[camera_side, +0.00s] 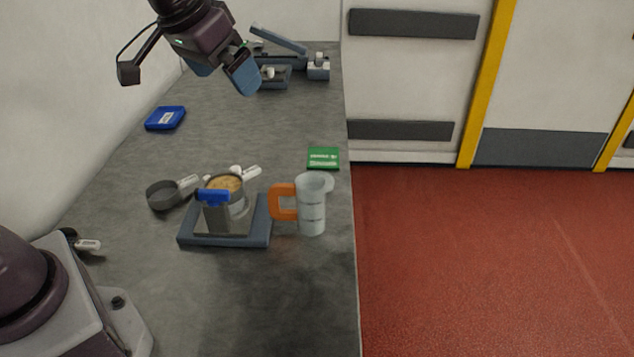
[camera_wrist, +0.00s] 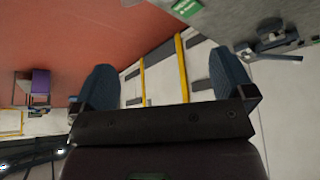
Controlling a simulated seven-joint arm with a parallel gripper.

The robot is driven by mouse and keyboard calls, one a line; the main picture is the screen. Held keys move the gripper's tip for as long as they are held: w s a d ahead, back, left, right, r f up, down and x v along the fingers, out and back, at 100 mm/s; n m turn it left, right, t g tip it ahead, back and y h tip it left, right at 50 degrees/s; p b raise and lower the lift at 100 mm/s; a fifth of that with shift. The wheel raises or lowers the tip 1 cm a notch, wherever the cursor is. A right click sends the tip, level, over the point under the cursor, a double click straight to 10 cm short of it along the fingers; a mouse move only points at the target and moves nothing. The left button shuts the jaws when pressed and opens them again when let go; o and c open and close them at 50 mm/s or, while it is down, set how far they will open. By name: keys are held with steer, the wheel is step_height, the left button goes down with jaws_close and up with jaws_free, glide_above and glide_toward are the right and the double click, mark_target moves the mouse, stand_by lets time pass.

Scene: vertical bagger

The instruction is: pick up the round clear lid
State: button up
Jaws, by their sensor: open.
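My gripper (camera_side: 226,82) is open and empty, high over the far part of the bench in the side view. Its two blue fingers stand wide apart in the wrist view (camera_wrist: 164,68), with nothing between them. I cannot make out the round clear lid for certain. A pale, rounded edge shows at the right of the clear jug's (camera_side: 312,208) top, but I cannot tell whether it is the lid or the jug's spout. My gripper is far from the jug, up and to the left.
A scale (camera_side: 253,238) bears a tub of tan contents (camera_side: 226,183) and a blue-topped grey piece (camera_side: 213,196). A dark round scoop (camera_side: 163,197) lies left. A blue box (camera_side: 165,118), a green packet (camera_side: 323,159) and a sealer-like device (camera_side: 277,39) lie farther back.

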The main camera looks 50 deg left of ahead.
steer(key=shift+n+g, duration=0.3)
steer(key=shift+n, duration=0.3)
steer(key=w+r+x, duration=0.1)
steer(key=w+x, duration=0.1)
steer(key=x, duration=0.9)
steer(key=w+a+r+x, duration=0.1)
steer(key=w+x, duration=0.1)
steer(key=x, duration=0.9)
steer(key=w+a+r+x, duration=0.1)
steer(key=w+x, duration=0.1)
steer(key=x, duration=1)
steer(key=shift+w+a, duration=0.2)
steer(key=shift+w, duration=0.2)
steer(key=shift+x, duration=2.85)
steer(key=shift+s+a, duration=0.15)
steer(key=c, duration=0.6)
